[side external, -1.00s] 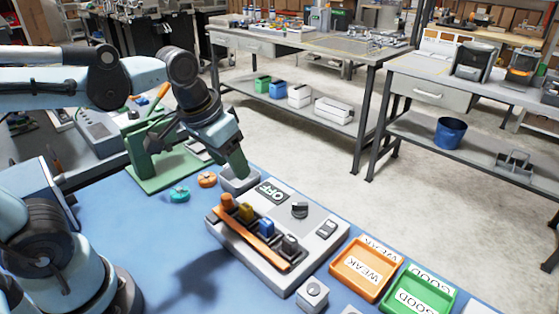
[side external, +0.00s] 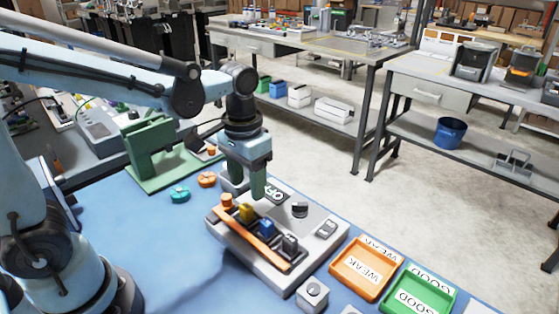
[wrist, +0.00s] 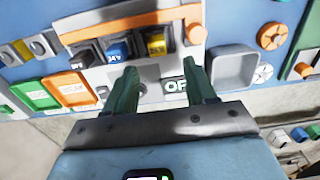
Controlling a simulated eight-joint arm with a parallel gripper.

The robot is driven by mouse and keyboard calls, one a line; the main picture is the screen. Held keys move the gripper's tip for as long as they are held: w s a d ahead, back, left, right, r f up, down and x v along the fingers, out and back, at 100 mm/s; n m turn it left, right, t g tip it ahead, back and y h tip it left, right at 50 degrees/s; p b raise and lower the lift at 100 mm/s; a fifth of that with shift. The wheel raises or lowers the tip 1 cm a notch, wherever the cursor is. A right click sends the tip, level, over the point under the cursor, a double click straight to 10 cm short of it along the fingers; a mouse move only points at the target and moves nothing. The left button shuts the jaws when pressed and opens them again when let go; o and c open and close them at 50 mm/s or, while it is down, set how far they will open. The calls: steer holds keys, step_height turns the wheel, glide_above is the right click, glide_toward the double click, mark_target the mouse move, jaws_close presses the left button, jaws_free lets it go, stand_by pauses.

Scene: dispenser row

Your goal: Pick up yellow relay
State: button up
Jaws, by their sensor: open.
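My gripper (side external: 259,188) points down above the unit, near the OFF label (side external: 274,193) and behind the yellow relay. In the wrist view my gripper (wrist: 163,80) has its two green fingers apart with nothing between them.
A dark grey relay (side external: 289,244) ends the row, and an orange bar (side external: 250,239) runs along its front. A knob (side external: 299,209) stands on the unit. The orange WEAK tray (side external: 340,279) and green GOOD tray (side external: 393,299) lie right. A grey bin (wrist: 235,50) sits beside the unit.

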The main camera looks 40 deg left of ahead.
mark_target(248, 204)
steer(key=shift+s+d+f, duration=0.1)
steer(key=shift+f, duration=1.4)
steer(key=shift+s+f, duration=0.1)
steer(key=shift+f, duration=1.35)
jaws_close()
steer(key=shift+r, duration=0.1)
steer(key=shift+r, duration=0.65)
steer(key=r, duration=0.2)
steer(key=d+r, duration=0.1)
steer(key=shift+s+r, duration=0.15)
steer(key=shift+s, duration=0.2)
steer(key=s+d+r, duration=0.6)
steer(key=d, duration=0.2)
steer(key=shift+s+r, duration=0.15)
steer(key=shift+s, duration=0.15)
